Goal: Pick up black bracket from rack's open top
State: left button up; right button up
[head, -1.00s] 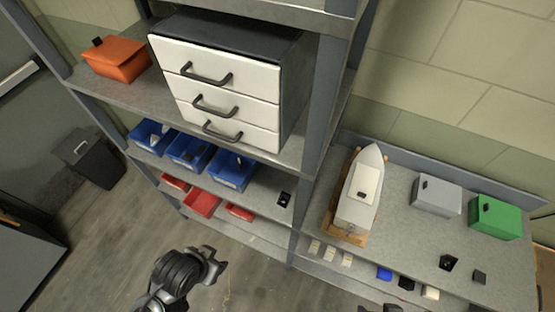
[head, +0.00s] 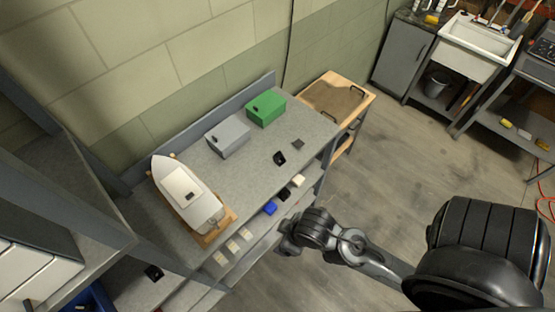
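A small black bracket-like piece (head: 280,158) lies on the grey open top of the rack (head: 255,150), right of the middle. A flat dark piece (head: 298,143) lies just right of it. Another small black piece (head: 153,272) lies on a lower shelf at the left. My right gripper (head: 287,241) hangs in front of the rack's front edge, below and apart from the bracket. Its fingers are too small and dark to show whether they are open. My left gripper is not in view.
A white model boat (head: 187,193) on a wooden cradle, a grey box (head: 228,137) and a green box (head: 266,108) stand on the top. Small blue (head: 270,208), black (head: 284,194) and white (head: 298,181) pieces sit along the lower front shelf. A wooden cart (head: 335,97) stands beyond the right end.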

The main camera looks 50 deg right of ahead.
dwell(0.4)
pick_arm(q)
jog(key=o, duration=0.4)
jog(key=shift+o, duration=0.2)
